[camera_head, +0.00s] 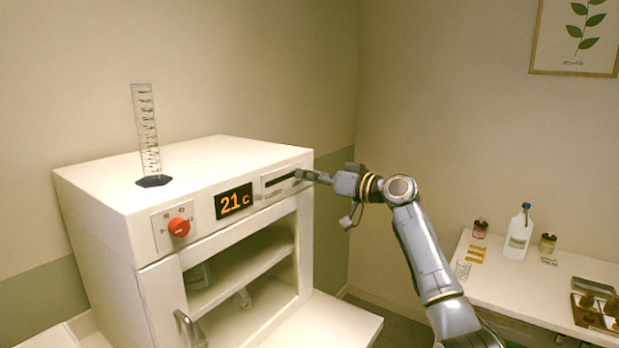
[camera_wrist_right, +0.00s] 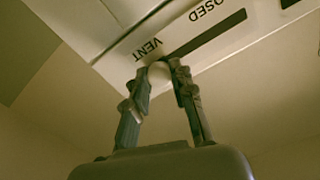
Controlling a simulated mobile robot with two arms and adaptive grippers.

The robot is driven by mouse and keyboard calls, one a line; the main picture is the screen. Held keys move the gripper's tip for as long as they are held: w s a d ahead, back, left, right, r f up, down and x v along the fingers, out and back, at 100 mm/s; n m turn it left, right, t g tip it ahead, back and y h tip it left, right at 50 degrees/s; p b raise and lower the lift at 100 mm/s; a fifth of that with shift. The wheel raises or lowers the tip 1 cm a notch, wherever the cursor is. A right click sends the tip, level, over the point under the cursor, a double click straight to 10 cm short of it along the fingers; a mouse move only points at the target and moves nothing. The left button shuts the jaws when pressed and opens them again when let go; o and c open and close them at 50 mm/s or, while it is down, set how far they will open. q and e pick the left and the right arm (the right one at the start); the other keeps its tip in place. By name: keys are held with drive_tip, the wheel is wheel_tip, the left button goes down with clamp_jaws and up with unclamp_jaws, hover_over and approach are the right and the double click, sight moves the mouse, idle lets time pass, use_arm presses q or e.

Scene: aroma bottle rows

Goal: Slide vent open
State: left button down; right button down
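The vent (camera_head: 280,182) is a pale panel with a dark slot, on the upper right of the white cabinet's front. My right gripper (camera_head: 302,175) reaches it from the right, at the slot's right end. In the right wrist view, the slot (camera_wrist_right: 210,34) appears beside upside-down lettering reading "VENT" and part of "CLOSED". A small white round knob (camera_wrist_right: 159,70) sits at the slot's left end there. My right gripper's fingers (camera_wrist_right: 160,80) lie on both sides of the knob and appear closed on it. My left gripper is not in view.
The white cabinet (camera_head: 110,200) has a red dial (camera_head: 179,227), a "21c" display (camera_head: 234,201) and open shelves below. A graduated cylinder (camera_head: 146,135) stands on top. A side table (camera_head: 500,275) with bottles stands at the right.

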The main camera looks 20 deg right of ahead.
drive_tip(key=c, duration=1.1)
unclamp_jaws()
drive_tip(key=shift+w+d, duration=0.2)
drive_tip(key=shift+d, duration=0.15)
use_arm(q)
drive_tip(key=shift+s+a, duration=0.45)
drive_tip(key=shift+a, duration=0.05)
use_arm(e)
drive_tip(key=v, duration=1.2)
drive_tip(key=shift+f, duration=0.1)
